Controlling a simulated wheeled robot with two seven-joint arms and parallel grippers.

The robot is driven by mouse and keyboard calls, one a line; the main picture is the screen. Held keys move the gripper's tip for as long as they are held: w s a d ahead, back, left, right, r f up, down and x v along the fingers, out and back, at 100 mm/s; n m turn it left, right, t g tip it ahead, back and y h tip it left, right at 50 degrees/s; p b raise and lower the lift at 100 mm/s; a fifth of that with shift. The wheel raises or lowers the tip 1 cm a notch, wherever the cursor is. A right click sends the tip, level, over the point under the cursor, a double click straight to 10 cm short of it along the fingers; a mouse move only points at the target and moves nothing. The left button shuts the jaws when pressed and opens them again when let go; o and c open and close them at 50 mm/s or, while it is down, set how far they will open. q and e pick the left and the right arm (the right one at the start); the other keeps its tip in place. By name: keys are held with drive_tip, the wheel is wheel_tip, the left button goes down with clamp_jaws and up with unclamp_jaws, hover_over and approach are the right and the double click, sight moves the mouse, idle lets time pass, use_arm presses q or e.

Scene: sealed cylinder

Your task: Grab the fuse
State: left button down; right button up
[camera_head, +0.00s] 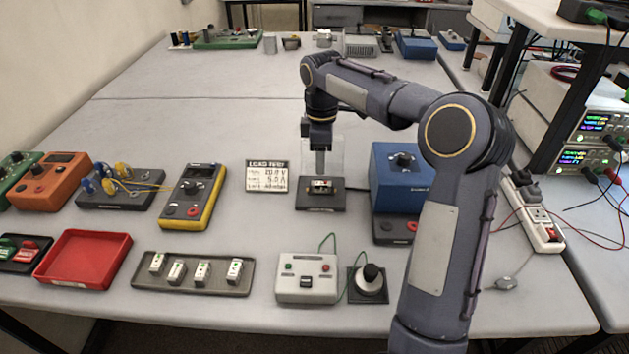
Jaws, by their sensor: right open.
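Several small white fuse-like blocks (202,271) stand in a row in a dark grey tray (145,282) at the front left of centre. A similar small white piece (320,184) sits on a black base (321,199) near the middle of the table, with a clear panel (336,153) behind it. Which of these is the task's fuse is not clear. My right gripper (320,168) hangs pointing down just above the piece on the black base. Its jaws are open, but small and hard to see. My left gripper is not in view.
A load card (267,176) and yellow multimeter (192,195) stand left of my right gripper. A blue device (392,172) stands close on its right. A grey button box (307,278), black knob (370,276) and red tray (85,258) are in front.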

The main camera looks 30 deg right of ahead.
sight(321, 183)
wheel_tip(321, 183, down, 7)
drive_tip(key=shift+s+f, duration=0.1)
drive_tip(key=shift+s, duration=0.05)
clamp_jaws()
idle(0.5)
